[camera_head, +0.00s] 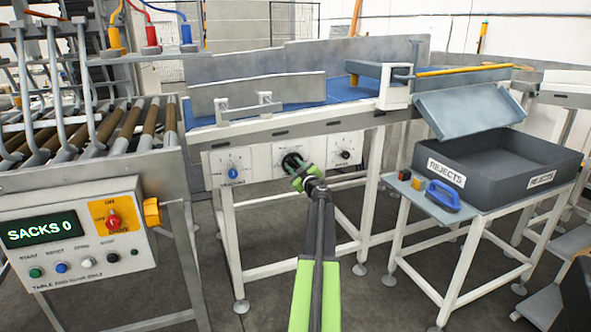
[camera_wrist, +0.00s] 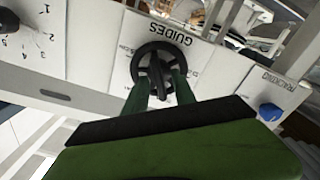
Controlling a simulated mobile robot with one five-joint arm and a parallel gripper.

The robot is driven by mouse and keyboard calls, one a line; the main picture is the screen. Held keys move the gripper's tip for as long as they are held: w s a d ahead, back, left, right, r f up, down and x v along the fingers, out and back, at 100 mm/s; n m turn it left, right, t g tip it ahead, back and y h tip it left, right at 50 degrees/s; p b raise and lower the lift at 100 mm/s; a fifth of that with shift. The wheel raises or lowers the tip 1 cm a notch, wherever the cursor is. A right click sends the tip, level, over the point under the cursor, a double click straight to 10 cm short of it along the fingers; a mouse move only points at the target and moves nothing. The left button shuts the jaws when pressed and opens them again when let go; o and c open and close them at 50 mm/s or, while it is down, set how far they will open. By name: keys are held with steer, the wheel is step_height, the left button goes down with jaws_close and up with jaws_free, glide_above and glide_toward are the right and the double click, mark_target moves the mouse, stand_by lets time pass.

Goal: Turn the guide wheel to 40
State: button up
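The guide wheel (camera_head: 291,160) is a dark, spoked handwheel on the middle white panel under the blue conveyor. In the wrist view the wheel (camera_wrist: 143,56) shows close up below an upside-down GUIDES label (camera_wrist: 172,33). The dial's numbers are too small or covered to read. My gripper (camera_head: 300,172) is right at the wheel in the head view. In the wrist view its two green fingers (camera_wrist: 165,82) reach to the wheel's front on either side of its dark middle part. Whether they press on it cannot be told.
A blue TRACKING knob (camera_head: 233,173) sits left of the wheel and a black knob (camera_head: 345,155) right of it. A control box (camera_head: 75,245) reading SACKS 0 stands at the left. A REJECTS bin (camera_head: 462,180) stands on a table at the right.

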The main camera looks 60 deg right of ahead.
steer(key=shift+c, duration=0.4)
jaws_close()
steer(key=m, duration=0.5)
steer(key=shift+r+m, duration=0.1)
steer(key=shift+m, duration=0.2)
steer(key=m, duration=0.6)
steer(key=shift+s+d+m, duration=0.1)
steer(key=shift+d+m, duration=0.05)
steer(key=shift+m, duration=0.15)
stand_by(0.3)
